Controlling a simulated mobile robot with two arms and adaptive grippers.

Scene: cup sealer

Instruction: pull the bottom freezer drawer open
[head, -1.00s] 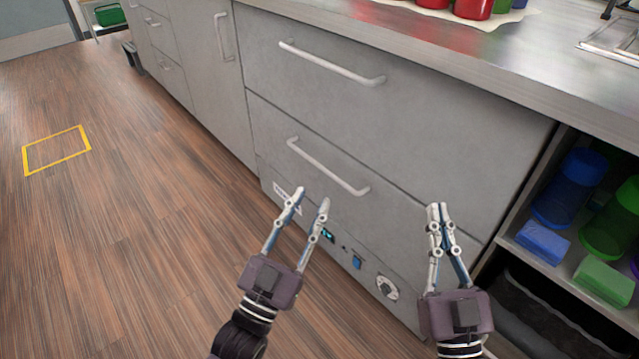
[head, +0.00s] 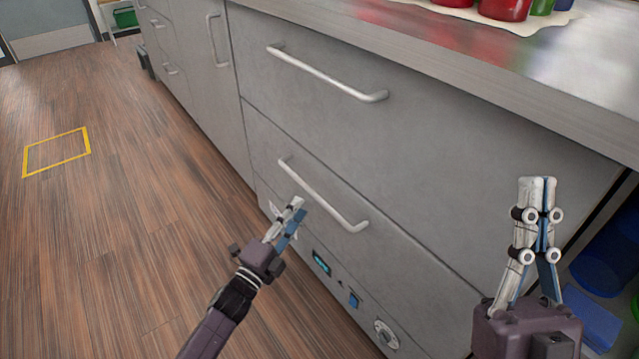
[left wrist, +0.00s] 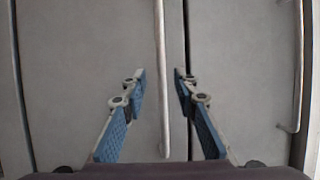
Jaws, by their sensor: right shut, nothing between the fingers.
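The bottom freezer drawer (head: 270,155) is a grey panel, closed flush, with a pale bar handle (head: 325,197). My left gripper (head: 297,208) is just to the lower left of that handle, turned so its fingers overlap in the head view. In the left wrist view my left gripper (left wrist: 161,76) is open, and the bottom drawer's handle (left wrist: 162,60) runs between its fingers. I cannot tell whether the fingers reach around it in depth. My right gripper (head: 537,182) is shut and empty, in front of the cabinet at the right.
The upper drawer (head: 400,140) is closed, with its own bar handle (head: 325,75). Below the bottom drawer is a panel with a small display (head: 321,262) and a knob (head: 386,334). The counter (head: 540,85) overhangs above. Wooden floor (head: 110,240) is free at the left.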

